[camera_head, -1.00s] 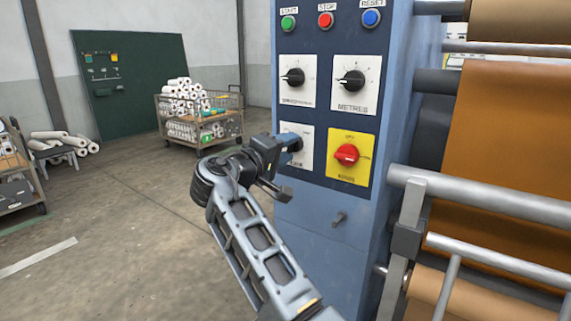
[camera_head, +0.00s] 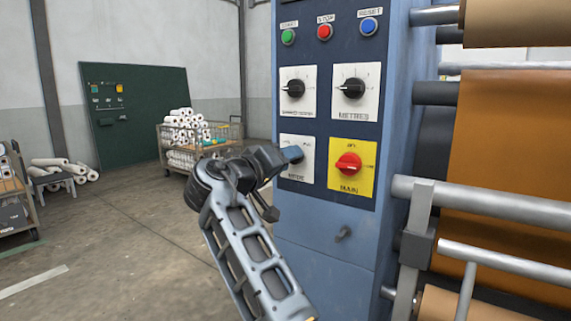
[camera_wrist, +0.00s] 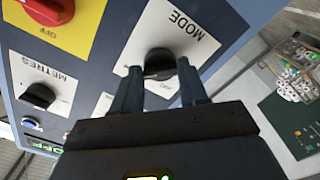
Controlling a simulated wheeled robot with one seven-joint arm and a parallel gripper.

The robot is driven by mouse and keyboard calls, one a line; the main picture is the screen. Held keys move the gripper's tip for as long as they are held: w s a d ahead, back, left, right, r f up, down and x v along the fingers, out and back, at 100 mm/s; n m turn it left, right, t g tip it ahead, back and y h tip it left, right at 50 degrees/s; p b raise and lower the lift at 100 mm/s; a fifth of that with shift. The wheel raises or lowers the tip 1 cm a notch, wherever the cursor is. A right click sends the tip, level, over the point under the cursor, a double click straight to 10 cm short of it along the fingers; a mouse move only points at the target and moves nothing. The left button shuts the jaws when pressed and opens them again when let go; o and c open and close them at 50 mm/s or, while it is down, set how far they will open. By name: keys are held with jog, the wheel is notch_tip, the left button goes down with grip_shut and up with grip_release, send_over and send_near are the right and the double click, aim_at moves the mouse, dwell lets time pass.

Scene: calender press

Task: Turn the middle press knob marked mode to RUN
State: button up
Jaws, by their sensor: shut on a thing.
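The black mode knob (camera_wrist: 160,63) sits on a white plate marked MODE (camera_wrist: 176,24) on the press panel. In the head view this plate (camera_head: 298,180) is at the panel's lower left, partly covered by my gripper (camera_head: 292,155). My gripper's two dark blue fingers (camera_wrist: 158,72) are on either side of the knob in the wrist view, shut on it. The knob's pointer is mostly hidden between the fingers, and the position words are too small to read, so I cannot tell its setting.
The red main switch (camera_head: 348,164) on its yellow plate is close to the right. The METRES knob (camera_head: 353,88) and another black knob (camera_head: 293,90) are above. Rollers (camera_head: 490,200) stick out on the right.

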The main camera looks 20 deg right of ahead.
jog(key=shift+f, duration=0.1)
jog(key=o, duration=1.1)
jog(key=shift+a, duration=0.1)
jog(key=p+v, duration=0.1)
jog(key=v, duration=0.6)
jog(key=shift+s+a, duration=0.25)
